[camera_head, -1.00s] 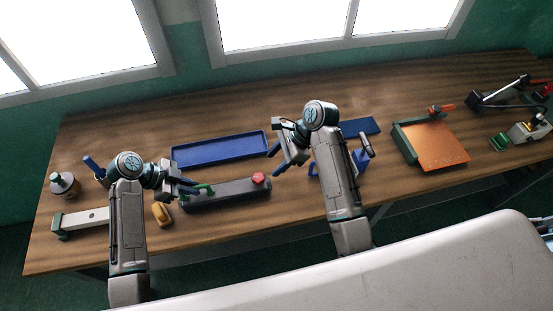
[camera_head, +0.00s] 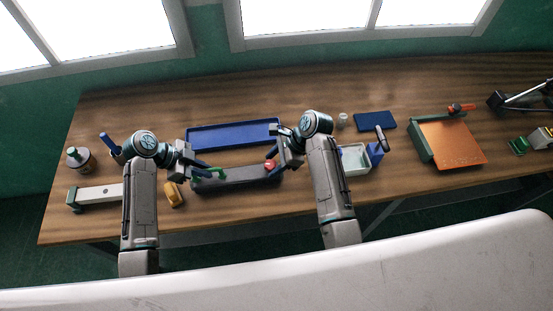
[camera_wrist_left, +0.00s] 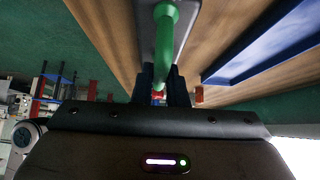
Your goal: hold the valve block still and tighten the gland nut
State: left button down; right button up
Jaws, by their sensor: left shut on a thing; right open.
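The valve block (camera_head: 235,178) is a long dark grey bar lying on the bench, with a green handle (camera_head: 218,171) at its left and a red gland nut (camera_head: 270,165) at its right end. My left gripper (camera_head: 203,173) is shut on the green handle. In the left wrist view the handle (camera_wrist_left: 165,40) arches down between the dark fingers. My right gripper (camera_head: 278,167) is open at the red nut, its fingers around or just beside it; contact cannot be told. The arm and fingers partly hide the nut.
A blue tray (camera_head: 233,147) lies just behind the block. A yellow object (camera_head: 173,194) and a pale bar fixture (camera_head: 98,195) lie to the left, with a bottle (camera_head: 78,159). A pale bin (camera_head: 356,160), blue mat (camera_head: 375,121) and orange board (camera_head: 449,143) are to the right.

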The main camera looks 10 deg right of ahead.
jog(key=c, duration=0.7)
jog(key=shift+o, duration=0.2)
jog(key=shift+s+m+t, duration=0.15)
jog(key=shift+m+t, duration=0.25)
jog(key=shift+m, duration=0.3)
jog(key=shift+s+m+t, duration=0.1)
jog(key=shift+m+t, duration=0.5)
jog(key=shift+m, duration=0.4)
jog(key=shift+m+t, duration=0.4)
jog(key=shift+m, duration=0.3)
pick_arm(q)
jog(key=shift+s, duration=0.1)
pick_arm(e)
jog(key=shift+s+a+r+m+t+h, duration=0.15)
jog(key=shift+m+t+h, duration=0.45)
jog(key=shift+m, duration=0.5)
